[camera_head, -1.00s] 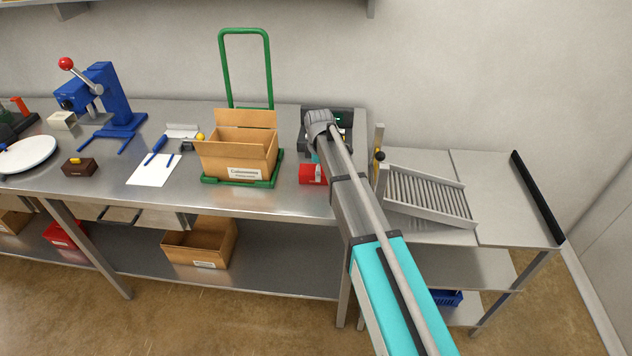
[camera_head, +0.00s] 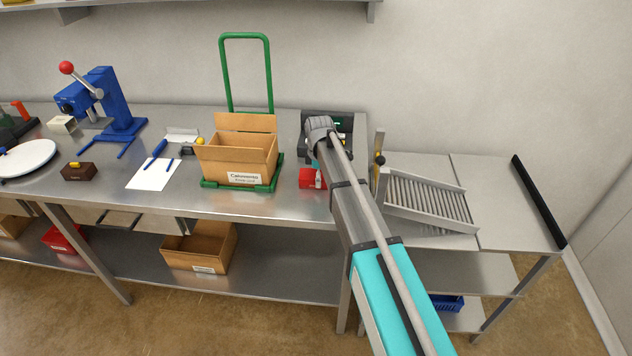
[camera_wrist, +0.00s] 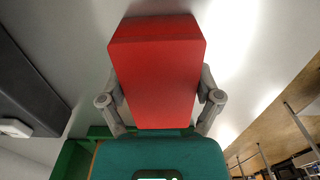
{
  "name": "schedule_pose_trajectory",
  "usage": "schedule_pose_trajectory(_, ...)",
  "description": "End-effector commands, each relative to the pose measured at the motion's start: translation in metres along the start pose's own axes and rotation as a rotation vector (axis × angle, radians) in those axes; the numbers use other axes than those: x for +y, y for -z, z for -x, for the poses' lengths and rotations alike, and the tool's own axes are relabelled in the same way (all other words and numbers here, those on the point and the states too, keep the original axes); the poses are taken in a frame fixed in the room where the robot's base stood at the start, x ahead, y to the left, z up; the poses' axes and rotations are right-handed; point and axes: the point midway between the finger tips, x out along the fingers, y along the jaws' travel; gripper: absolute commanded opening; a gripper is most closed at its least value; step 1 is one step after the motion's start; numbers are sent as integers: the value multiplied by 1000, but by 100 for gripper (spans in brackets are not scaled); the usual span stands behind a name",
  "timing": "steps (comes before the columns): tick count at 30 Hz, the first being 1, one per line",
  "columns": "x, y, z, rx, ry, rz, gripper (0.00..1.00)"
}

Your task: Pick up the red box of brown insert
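A small red box (camera_head: 306,179) is at the right end of the workbench, just right of the cardboard carton. In the wrist view the red box (camera_wrist: 158,75) fills the upper middle, between the two fingers of my gripper (camera_wrist: 160,100). The fingers lie against its left and right sides, and my gripper looks shut on it. The fingertips are partly hidden by the box. In the head view my gripper (camera_head: 317,158) reaches down to the box from behind and is partly covered by my arm. I cannot tell whether the box touches the bench. Its contents are not visible.
An open cardboard carton (camera_head: 236,163) stands on a green cart (camera_head: 209,184) with a tall handle, close left. A dark device (camera_head: 343,122) is behind. A ribbed ramp (camera_head: 430,205) is to the right. Paper (camera_head: 152,175) and a brown block (camera_head: 78,171) lie left.

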Motion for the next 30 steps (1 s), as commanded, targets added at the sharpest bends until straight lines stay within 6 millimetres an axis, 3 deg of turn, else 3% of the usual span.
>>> schedule_pose_trajectory(3,0,0,0,0,0,0,45)
schedule_pose_trajectory(17,0,0,5,0,0,-1,45)
schedule_pose_trajectory(30,-4,-1,40,0,0,0,45)
